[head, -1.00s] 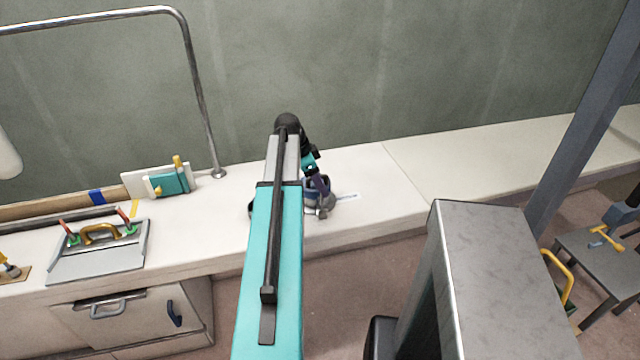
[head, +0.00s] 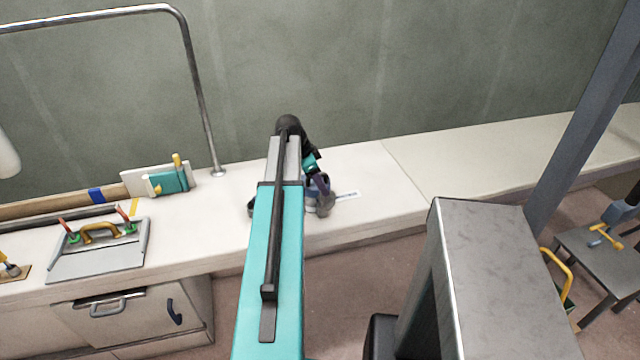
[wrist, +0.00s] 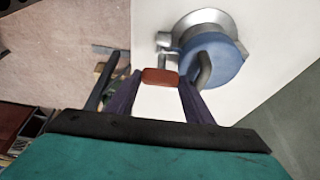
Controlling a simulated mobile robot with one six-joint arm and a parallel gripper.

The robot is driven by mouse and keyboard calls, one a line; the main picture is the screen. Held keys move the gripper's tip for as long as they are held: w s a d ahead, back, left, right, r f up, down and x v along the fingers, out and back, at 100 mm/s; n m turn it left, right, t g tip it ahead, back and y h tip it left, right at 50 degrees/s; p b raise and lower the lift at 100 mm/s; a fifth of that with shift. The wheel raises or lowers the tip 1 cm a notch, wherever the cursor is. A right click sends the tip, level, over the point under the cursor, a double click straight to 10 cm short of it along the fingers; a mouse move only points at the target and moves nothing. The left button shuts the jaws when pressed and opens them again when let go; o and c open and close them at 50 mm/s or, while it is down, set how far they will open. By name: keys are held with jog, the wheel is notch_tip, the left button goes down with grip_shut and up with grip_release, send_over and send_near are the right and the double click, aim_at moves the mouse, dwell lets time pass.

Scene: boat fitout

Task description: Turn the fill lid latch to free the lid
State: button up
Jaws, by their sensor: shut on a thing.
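In the wrist view a round blue lid (wrist: 214,62) with a grey bent handle (wrist: 203,70) sits on a silver metal fill neck (wrist: 200,20) on the pale counter. The latch (wrist: 160,77) has a red-orange grip and a short metal stem beside the lid. My gripper (wrist: 159,80) is shut on this red grip, with one purple finger on each side. In the head view my gripper (head: 319,186) is at the fill fitting (head: 325,207), which my arm and gripper partly hide. The latch cannot be made out there.
A grey plate with a yellow handle and red-green clamps (head: 100,245) lies on the counter at left. A teal block (head: 168,182) and a metal rail (head: 200,100) stand behind it. The counter (head: 410,170) right of the fitting is clear. A grey table (head: 590,260) stands at far right.

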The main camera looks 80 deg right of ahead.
jog(key=shift+a+n, duration=0.1)
jog(key=shift+n, duration=0.2)
jog(key=n+t, duration=0.1)
jog(key=n, duration=0.1)
jog(key=n+t+h+b, duration=0.1)
jog(key=n, duration=0.2)
jog(key=n+h+b, duration=0.1)
jog(key=n, duration=0.2)
jog(key=shift+s+a+t, duration=0.2)
jog(key=shift+s+t, duration=0.05)
jog(key=shift+t, duration=0.15)
jog(key=n, duration=0.2)
jog(key=n+t, duration=0.1)
jog(key=n, duration=0.1)
jog(key=shift+s+n+t, duration=0.2)
jog(key=shift+n+t, duration=0.1)
jog(key=shift+s+n+t, duration=0.15)
jog(key=shift+n+t, duration=0.65)
jog(key=shift+n, duration=1.4)
jog(key=o, duration=0.8)
jog(key=shift+d, duration=0.1)
